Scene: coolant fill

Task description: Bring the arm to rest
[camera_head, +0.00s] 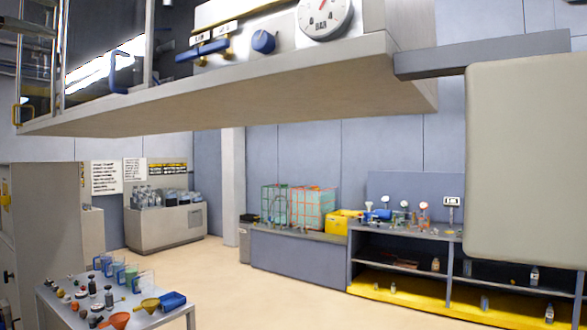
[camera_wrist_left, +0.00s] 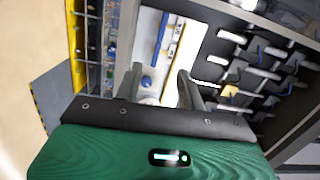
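My left gripper (camera_wrist_left: 157,78) shows in the left wrist view, with its two grey fingers apart. I see nothing held between them. Past the fingers is a white panel (camera_wrist_left: 178,50) with a long blue handle (camera_wrist_left: 161,38) and a round blue knob (camera_wrist_left: 146,81). I cannot tell how far the fingers are from the panel. I cannot make out either gripper in the head view, and my right gripper shows in neither view.
In the head view, a beige cabinet (camera_head: 250,88) with a gauge (camera_head: 325,14) and blue knob (camera_head: 263,42) hangs overhead. A pale block (camera_head: 525,160) blocks the right side. A table (camera_head: 160,322) with funnels stands lower left. The middle floor (camera_head: 225,285) is clear.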

